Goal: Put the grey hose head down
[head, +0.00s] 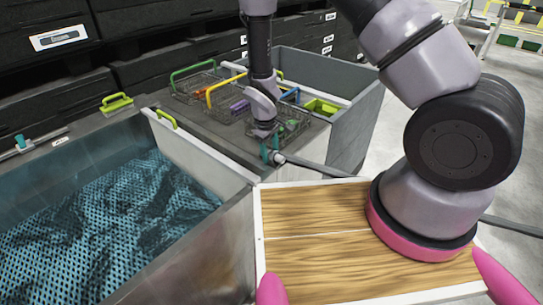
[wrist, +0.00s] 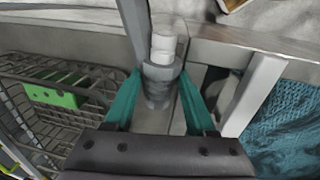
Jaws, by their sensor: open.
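The grey hose head (wrist: 160,82) is a short stepped cylinder, pale at one end, seen between my teal fingers in the wrist view. In the head view only a small part of it (head: 279,158) shows beside my fingertips, at the grey ledge by the wire baskets. My gripper (head: 269,152) points down there. In the wrist view my gripper (wrist: 160,84) is open, with one finger on each side of the hose head. Whether a finger touches it, and what lies directly under it, I cannot tell.
Wire baskets (wrist: 35,105) with coloured handles stand close beside my gripper. A steel tub (head: 208,150) with blue mesh cloth (head: 115,220) is at left. A grey bar (head: 320,168) runs right from my fingertips. A wood-topped surface (head: 315,255) is in front.

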